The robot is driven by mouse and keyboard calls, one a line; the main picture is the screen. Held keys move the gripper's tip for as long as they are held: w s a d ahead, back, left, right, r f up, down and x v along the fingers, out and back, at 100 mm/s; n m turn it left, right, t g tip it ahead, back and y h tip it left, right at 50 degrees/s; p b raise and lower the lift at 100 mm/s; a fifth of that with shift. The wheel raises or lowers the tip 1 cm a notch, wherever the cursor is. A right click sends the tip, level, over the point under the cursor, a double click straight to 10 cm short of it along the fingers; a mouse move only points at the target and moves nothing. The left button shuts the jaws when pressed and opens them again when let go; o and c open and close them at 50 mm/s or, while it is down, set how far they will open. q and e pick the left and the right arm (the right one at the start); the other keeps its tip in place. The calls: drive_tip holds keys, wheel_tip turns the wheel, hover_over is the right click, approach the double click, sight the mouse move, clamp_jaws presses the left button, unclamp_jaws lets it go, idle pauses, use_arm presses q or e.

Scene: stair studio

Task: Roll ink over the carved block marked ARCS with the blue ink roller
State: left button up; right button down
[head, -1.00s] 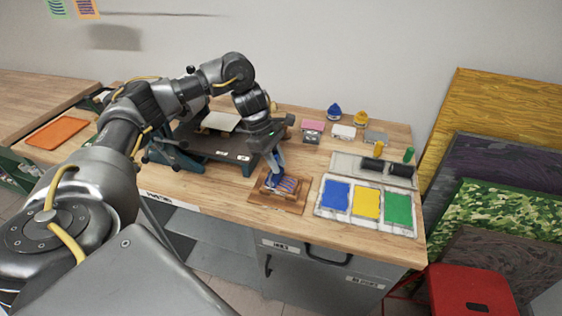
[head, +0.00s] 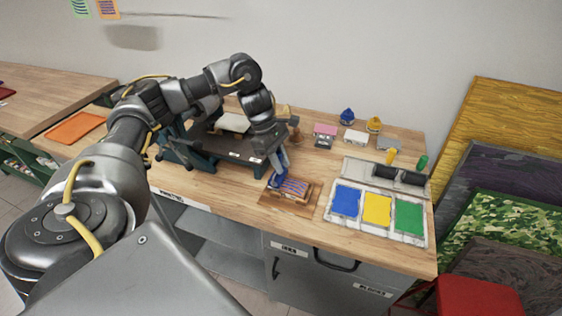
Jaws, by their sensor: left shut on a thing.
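My left gripper (head: 278,153) is shut on the blue ink roller (head: 281,160), held handle-up with its lower end at the left part of a carved block (head: 296,187). The fingers and handle partly hide the roller's drum, and I cannot tell whether it touches the block. The block lies on a brown wooden board (head: 274,203) near the table's front edge. Its top shows blue stripes over a pinkish surface. I cannot read a marking on it. My right gripper is not in view.
Slabs of blue (head: 346,200), yellow (head: 377,209) and green ink (head: 408,216) lie right of the board. A dark press (head: 215,148) stands at left. A pink-topped block (head: 325,131) and ink bottles (head: 347,115) stand at the back.

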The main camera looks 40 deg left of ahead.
use_arm(q)
drive_tip(key=shift+r+p, duration=3.1)
drive_tip(key=shift+r, duration=0.35)
drive_tip(key=shift+f, duration=0.1)
